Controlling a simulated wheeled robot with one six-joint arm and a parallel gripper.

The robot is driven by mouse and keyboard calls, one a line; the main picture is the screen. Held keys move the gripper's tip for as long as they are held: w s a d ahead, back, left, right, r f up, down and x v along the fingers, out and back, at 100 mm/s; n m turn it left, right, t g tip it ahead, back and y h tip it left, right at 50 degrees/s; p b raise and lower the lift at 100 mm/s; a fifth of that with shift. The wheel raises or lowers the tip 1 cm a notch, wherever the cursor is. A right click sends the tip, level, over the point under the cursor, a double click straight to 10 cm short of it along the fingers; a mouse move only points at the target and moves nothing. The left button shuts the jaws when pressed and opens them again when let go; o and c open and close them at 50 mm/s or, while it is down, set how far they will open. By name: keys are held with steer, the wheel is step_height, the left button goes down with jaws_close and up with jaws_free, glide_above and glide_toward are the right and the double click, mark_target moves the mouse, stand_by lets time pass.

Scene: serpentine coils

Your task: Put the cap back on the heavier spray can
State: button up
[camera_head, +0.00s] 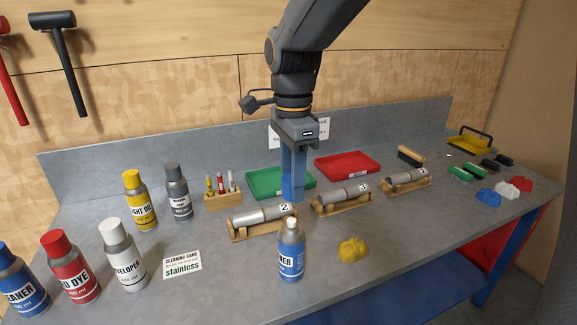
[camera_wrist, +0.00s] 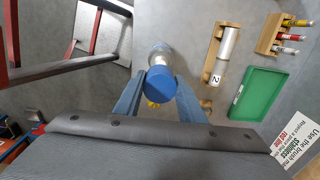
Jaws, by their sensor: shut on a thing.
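My gripper (camera_head: 292,196) points down over the middle of the bench and is shut on a blue cap (camera_head: 288,186). In the wrist view the round blue cap (camera_wrist: 160,96) sits between the two fingertips (camera_wrist: 161,84). An uncapped blue spray can (camera_head: 291,258) with a white top stands upright near the front, just below the gripper. The cap looks apart from it, with a small gap. In the wrist view the cap partly hides the can (camera_wrist: 160,57). Another blue can (camera_head: 20,283) labelled "CLEANER" stands capped at the far left. The frames do not show which can is heavier.
Capped red (camera_head: 72,268), white (camera_head: 123,256), yellow (camera_head: 139,201) and grey (camera_head: 177,193) cans stand at the left. Metal cylinders on wooden cradles (camera_head: 262,233) lie behind the uncapped can. A yellow lump (camera_head: 353,250) lies to its right. A cleaning card (camera_head: 183,264) lies left.

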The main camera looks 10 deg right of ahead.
mark_target(291, 219)
steer(key=shift+w+f, duration=0.15)
steer(key=shift+w, duration=0.1)
step_height(291, 219, down, 4)
steer(key=b, duration=0.4)
steer(key=shift+s, duration=0.1)
stand_by(0.7)
steer(key=shift+a+f, duration=0.1)
steer(key=shift+f, duration=0.05)
stand_by(0.4)
steer(key=shift+f, duration=0.9)
steer(key=shift+f, duration=0.2)
steer(key=shift+f, duration=0.6)
steer(key=shift+f, duration=0.6)
stand_by(0.4)
